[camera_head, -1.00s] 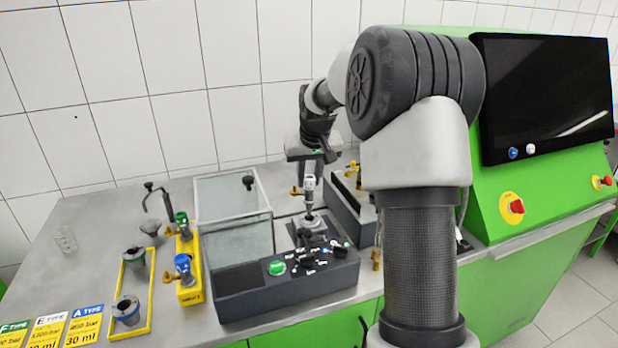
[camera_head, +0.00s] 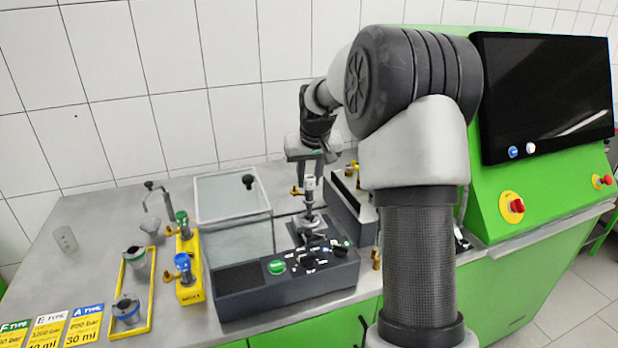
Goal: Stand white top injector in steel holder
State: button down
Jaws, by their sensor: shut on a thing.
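The white top injector (camera_head: 310,184) stands upright at the dark bench unit, its white top just below my gripper (camera_head: 309,174). My gripper points down and is shut on the injector's upper part. The injector's lower end is at the steel holder (camera_head: 310,223) on the dark unit. At this size I cannot tell whether its tip is fully seated in the holder. My arm hides part of the area to the right.
A clear box with a lid (camera_head: 234,215) stands just left of the gripper. The dark control unit (camera_head: 285,278) with knobs is in front. A yellow rack (camera_head: 187,264) holds green-top and blue-top injectors. A screen (camera_head: 545,95) stands at the right.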

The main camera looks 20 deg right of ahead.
aim_at(309, 190)
jog(key=shift+f, duration=0.1)
jog(key=shift+f+b, duration=0.85)
jog(key=shift+f, duration=0.4)
jog(key=shift+f, duration=0.2)
jog(key=shift+f+b, duration=0.45)
jog(key=shift+f, duration=0.05)
jog(key=shift+f+b, duration=0.35)
jog(key=shift+f, duration=0.2)
dwell(0.6)
jog(key=c, duration=1.4)
grip_release()
